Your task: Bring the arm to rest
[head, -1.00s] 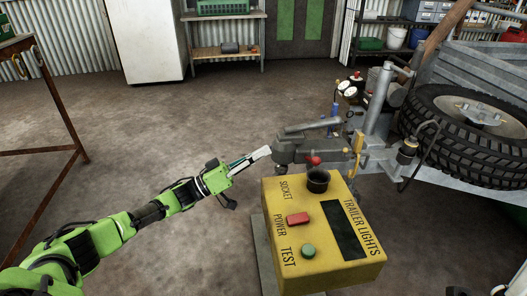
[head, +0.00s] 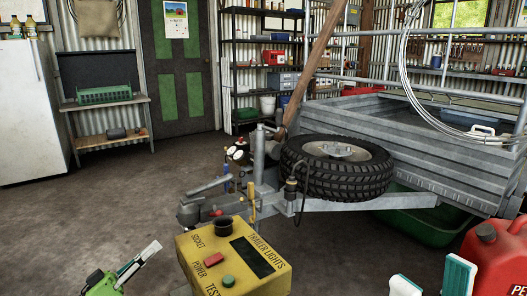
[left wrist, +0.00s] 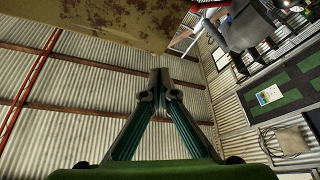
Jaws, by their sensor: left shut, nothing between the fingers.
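My left gripper (head: 152,250) shows at the lower left of the head view, on its green arm. It is left of the yellow trailer lights test box (head: 230,268) and apart from it. Its tip angles up and to the right. In the left wrist view its two dark fingers (left wrist: 160,85) meet at the tips, with nothing between them. My right gripper (head: 430,272) shows only its two pale-and-teal fingers at the bottom right edge, spread apart with a gap between. The rest of that hand and arm is out of frame.
The trailer's coupling (head: 192,212) stands just behind the box, with the spare wheel (head: 338,170) and trailer side beyond. A red fuel can (head: 490,262) is close by my right gripper. The concrete floor (head: 80,220) at the left is clear.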

